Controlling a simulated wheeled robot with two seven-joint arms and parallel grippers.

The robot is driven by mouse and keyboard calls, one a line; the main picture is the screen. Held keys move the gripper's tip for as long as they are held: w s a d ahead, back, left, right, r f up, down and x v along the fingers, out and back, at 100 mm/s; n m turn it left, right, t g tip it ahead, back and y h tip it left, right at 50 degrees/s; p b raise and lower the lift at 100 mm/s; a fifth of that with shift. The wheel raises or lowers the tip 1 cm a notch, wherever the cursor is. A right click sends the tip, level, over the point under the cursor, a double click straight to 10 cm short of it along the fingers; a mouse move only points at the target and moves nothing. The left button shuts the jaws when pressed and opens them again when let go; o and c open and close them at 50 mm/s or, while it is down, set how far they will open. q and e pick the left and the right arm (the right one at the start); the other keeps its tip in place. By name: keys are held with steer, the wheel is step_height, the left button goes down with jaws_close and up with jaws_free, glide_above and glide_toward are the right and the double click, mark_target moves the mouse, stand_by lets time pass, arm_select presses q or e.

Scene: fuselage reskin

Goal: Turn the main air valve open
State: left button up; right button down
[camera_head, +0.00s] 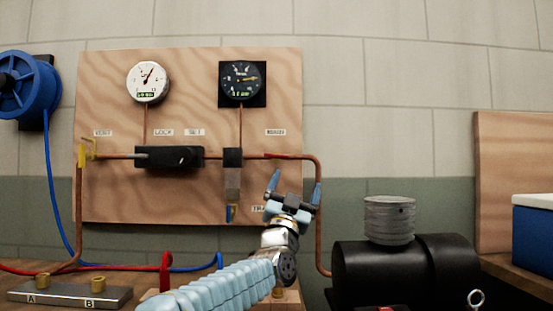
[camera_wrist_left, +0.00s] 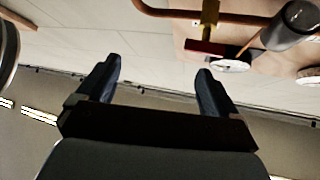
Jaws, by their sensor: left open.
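The main air valve's red handle (camera_head: 282,156) is on the right side of the plywood board (camera_head: 120,200), on the copper pipe below a small label. It appears to lie roughly along the pipe. In the left wrist view the red handle (camera_wrist_left: 203,47) shows beside a brass valve body (camera_wrist_left: 210,18), beyond the fingertips to the upper right. My left gripper (camera_head: 295,188) is open and empty, below the handle in the head view and apart from it; its two fingers also show in the left wrist view (camera_wrist_left: 160,70). My right gripper is not in view.
A black regulator with a hanging bowl (camera_head: 232,180) is just left of the gripper. A white gauge (camera_head: 148,82) and a dark gauge (camera_head: 241,80) sit above. A copper pipe (camera_head: 319,215) drops right of the gripper towards a black tank (camera_head: 390,270). A blue hose reel (camera_head: 28,85) hangs left.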

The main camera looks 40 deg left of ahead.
mark_target(276, 158)
arm_select(q)
steer(key=s+a+n+g+y, duration=0.2)
steer(key=s+a+n+y, duration=0.15)
steer(key=n+y, duration=0.25)
steer(key=p+x, duration=0.2)
steer(key=x, duration=0.3)
steer(key=p+x, duration=0.3)
steer(key=x, duration=0.2)
steer(key=shift+w+a, duration=0.2)
steer(key=shift+a, duration=0.1)
steer(key=shift+w+a+r, duration=0.15)
steer(key=shift+w+a, duration=0.05)
steer(key=shift+w, duration=0.1)
steer(key=shift+c, duration=0.2)
